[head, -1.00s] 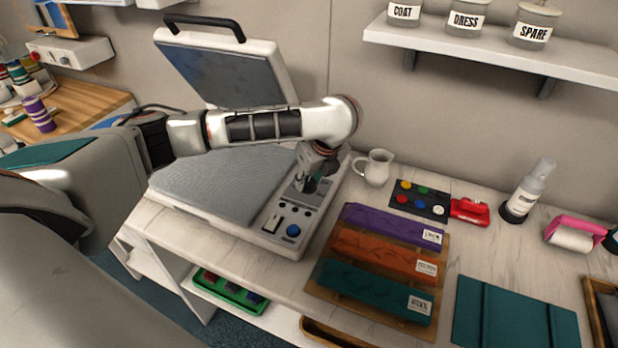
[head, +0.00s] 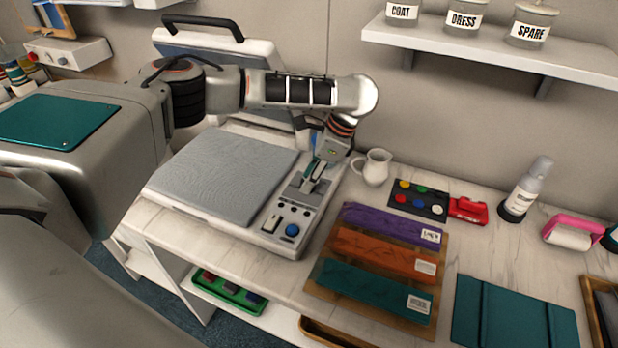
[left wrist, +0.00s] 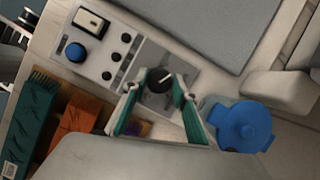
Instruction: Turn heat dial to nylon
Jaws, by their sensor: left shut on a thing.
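The heat press has a grey padded bed (head: 225,175) and a raised lid (head: 215,38). Its control panel (head: 275,240) is on the right side, with a blue button (head: 292,230) near the front. The black heat dial (left wrist: 160,79) with a white pointer mark shows in the left wrist view. My left gripper (head: 312,181) points down at the panel, its teal-padded fingers on either side of the dial and shut on it. The left wrist view shows the fingers (left wrist: 158,92) too. The dial's setting words are not readable. My right gripper is not in view.
A white jug (head: 375,167) stands just right of the press. A wooden board (head: 440,270) with purple, orange and teal cloths lies in front of it. A blue round object (left wrist: 242,126) is close beside the gripper. A shelf (head: 480,48) with jars is above right.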

